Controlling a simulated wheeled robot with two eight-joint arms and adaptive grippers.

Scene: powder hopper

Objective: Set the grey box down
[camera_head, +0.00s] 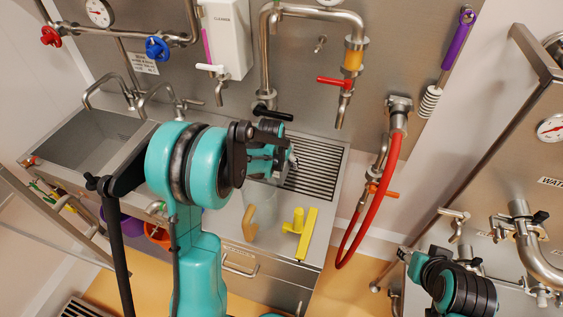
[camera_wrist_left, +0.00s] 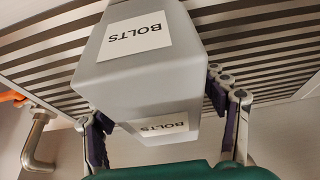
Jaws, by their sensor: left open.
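The grey box (camera_wrist_left: 148,55) with BOLTS labels fills the middle of the left wrist view, set against a slatted metal grate (camera_wrist_left: 40,75). My left gripper (camera_wrist_left: 155,112) is open, with one finger on each side of the box's near end. Whether the box rests fully on the grate is hard to tell.
A yellow scraper (camera_head: 308,234) and a yellow T-shaped piece (camera_head: 293,222) lie on the counter in front of the grate. A steel sink (camera_head: 85,145) is at left. A red hose (camera_head: 375,200) hangs at right. Taps line the back wall.

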